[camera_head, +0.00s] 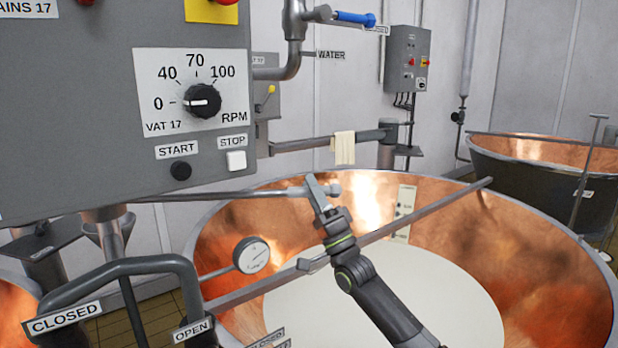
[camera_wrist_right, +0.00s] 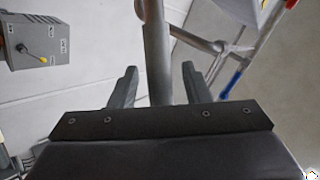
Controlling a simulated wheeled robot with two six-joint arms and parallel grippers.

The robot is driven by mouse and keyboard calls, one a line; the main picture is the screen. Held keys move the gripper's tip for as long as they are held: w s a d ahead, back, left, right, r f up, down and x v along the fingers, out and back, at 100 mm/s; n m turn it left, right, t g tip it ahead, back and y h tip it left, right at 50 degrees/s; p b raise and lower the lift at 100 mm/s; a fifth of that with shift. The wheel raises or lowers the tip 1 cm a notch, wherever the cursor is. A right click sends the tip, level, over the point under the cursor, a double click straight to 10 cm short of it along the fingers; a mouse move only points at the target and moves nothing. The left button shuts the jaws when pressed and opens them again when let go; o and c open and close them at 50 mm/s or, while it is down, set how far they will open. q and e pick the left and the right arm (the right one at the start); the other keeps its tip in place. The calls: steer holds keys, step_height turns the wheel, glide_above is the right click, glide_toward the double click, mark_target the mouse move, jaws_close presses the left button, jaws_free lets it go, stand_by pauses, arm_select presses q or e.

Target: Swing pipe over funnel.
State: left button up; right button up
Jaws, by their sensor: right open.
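A thin grey pipe (camera_head: 245,195) runs level below the control box, above the near rim of the copper vat, and ends in a small knob-like end. A grey funnel (camera_head: 108,233) stands at the left, below the box. My right gripper (camera_head: 320,190) is open at the right end of the pipe. In the right wrist view a grey pipe (camera_wrist_right: 157,50) passes between the two spread fingers (camera_wrist_right: 157,85), with gaps on both sides. Whether a finger touches it cannot be told. My left gripper is not in view.
The large copper vat (camera_head: 570,290) holds pale liquid (camera_head: 430,300), with a long bar (camera_head: 440,209) across it. A dial gauge (camera_head: 251,255) and a bent handle (camera_head: 120,270) stand at the lower left. The control box (camera_head: 100,110) fills the upper left. A cloth (camera_head: 343,148) hangs behind.

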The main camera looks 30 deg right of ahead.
steer(key=shift+x, duration=0.85)
steer(key=shift+c, duration=0.2)
jaws_close()
